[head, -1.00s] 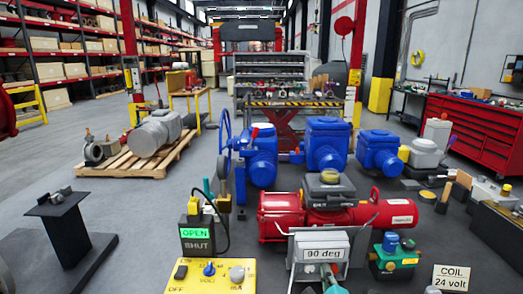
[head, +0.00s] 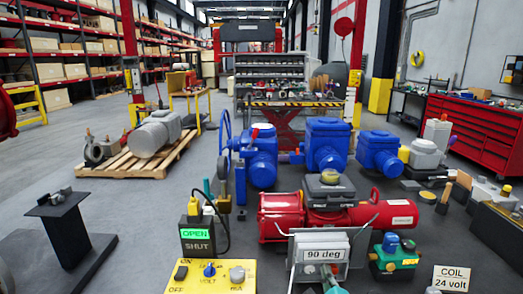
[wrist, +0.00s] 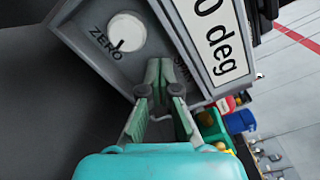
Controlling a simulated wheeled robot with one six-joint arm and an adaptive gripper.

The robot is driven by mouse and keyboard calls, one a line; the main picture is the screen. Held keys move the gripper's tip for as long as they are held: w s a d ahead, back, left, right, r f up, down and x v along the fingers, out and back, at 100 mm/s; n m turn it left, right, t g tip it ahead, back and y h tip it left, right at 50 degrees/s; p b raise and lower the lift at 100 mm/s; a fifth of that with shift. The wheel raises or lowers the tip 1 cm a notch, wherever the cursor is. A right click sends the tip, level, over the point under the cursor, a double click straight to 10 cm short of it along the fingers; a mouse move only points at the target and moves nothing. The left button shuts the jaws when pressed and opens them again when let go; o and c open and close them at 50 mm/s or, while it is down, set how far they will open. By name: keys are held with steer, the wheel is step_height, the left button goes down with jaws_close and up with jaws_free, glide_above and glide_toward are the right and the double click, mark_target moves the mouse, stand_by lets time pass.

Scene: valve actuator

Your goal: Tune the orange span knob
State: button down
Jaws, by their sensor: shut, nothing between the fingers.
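The grey device with the "90 deg" plate (head: 325,256) stands at the lower middle of the head view. In the wrist view, its plate (wrist: 214,35) and panel (wrist: 85,25) are close up and tilted. A white knob (wrist: 127,31) marked ZERO sits on the panel. A second label, partly covered, shows beside my fingers. No orange knob is visible; my fingers may hide it. My gripper (wrist: 160,75) is shut, its tips together at the panel beside that label. Whether they touch the panel I cannot tell.
A red actuator (head: 283,216) lies right behind the device. A yellow box with knobs (head: 210,279) and an OPEN/SHUT indicator (head: 197,240) stand to its left. A green and blue unit (head: 393,258) and a COIL 24 volt sign (head: 452,278) stand to its right.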

steer(key=shift+a, duration=0.1)
steer(key=shift+a+r, duration=0.1)
steer(key=shift+a, duration=0.1)
steer(key=shift+s, duration=3.05)
